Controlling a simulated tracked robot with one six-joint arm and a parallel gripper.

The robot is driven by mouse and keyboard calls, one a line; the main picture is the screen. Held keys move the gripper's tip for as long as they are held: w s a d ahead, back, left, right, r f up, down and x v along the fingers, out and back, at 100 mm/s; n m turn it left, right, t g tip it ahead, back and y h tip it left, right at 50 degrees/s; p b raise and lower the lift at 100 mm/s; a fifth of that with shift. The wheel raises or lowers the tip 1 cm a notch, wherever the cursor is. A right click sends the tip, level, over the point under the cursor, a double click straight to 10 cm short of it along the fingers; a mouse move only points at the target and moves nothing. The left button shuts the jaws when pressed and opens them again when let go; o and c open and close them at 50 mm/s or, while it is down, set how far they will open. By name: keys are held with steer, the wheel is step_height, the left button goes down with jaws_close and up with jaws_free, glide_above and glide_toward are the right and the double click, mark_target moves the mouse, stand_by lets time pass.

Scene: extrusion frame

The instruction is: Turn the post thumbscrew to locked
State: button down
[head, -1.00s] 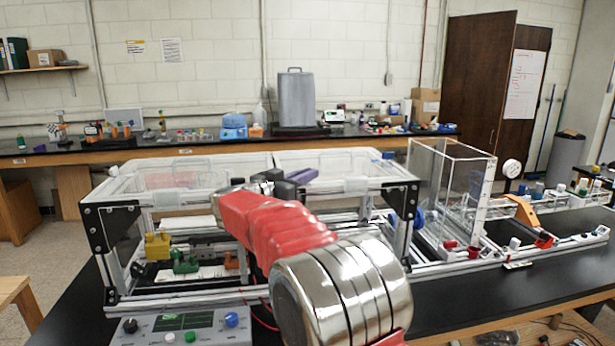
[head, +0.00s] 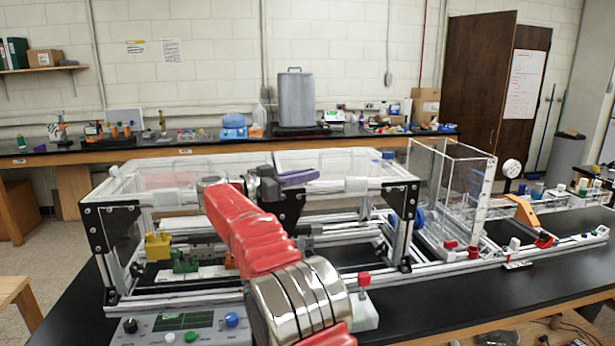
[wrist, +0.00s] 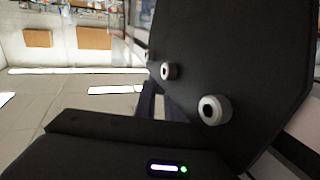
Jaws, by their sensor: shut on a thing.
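My gripper (head: 304,177) has purple fingers and reaches up over the front rail near the middle of the extrusion frame (head: 345,262). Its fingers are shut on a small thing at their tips. I take this to be the post thumbscrew, but it is hidden, and its turn position cannot be read. In the wrist view the purple fingers (wrist: 150,106) show only in part, behind the dark body. A large black plate (wrist: 225,60) with two pale round bolts fills the right of that view, very close to the fingers.
Black corner plates stand at the frame's left (head: 110,228) and right (head: 402,205). A red knob (head: 364,279) on a white block stands right of my arm. A control box (head: 180,328) is at the front left. A clear box (head: 440,200) stands to the right.

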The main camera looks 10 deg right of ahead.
steer(key=shift+r, duration=0.1)
steer(key=c, duration=1.8)
jaws_free()
steer(key=shift+c, duration=0.2)
steer(key=shift+r, duration=4.9)
